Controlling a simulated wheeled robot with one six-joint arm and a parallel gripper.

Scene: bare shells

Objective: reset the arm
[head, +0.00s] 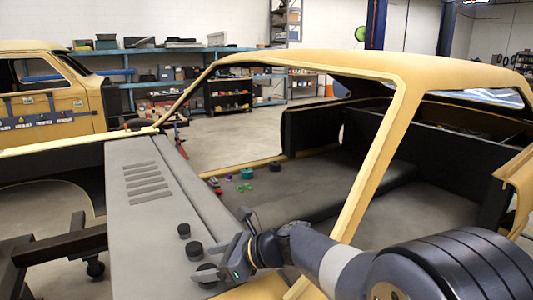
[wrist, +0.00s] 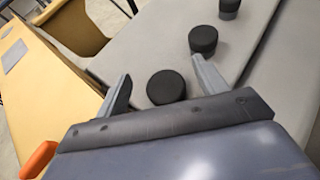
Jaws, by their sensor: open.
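My gripper (head: 210,262) is open over the right end of the grey dashboard panel (head: 150,215) in the head view. In the wrist view its two fingers (wrist: 160,68) stand apart. A black round knob (wrist: 166,87) appears between them, and it also shows by the jaws in the head view (head: 206,274). I cannot tell whether the fingers touch it. Two more black knobs, a middle one (wrist: 203,40) and a far one (wrist: 229,6), stand in a row on the grey surface beyond the fingers. My arm reaches in from the lower right.
A tan car body shell (head: 392,120) frames the panel, its pillar close beside my arm. Small coloured items (head: 246,173) lie on the shell's grey floor. A dark stand (head: 60,245) is at left. A second tan shell (head: 50,100) and shelves (head: 185,60) are behind.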

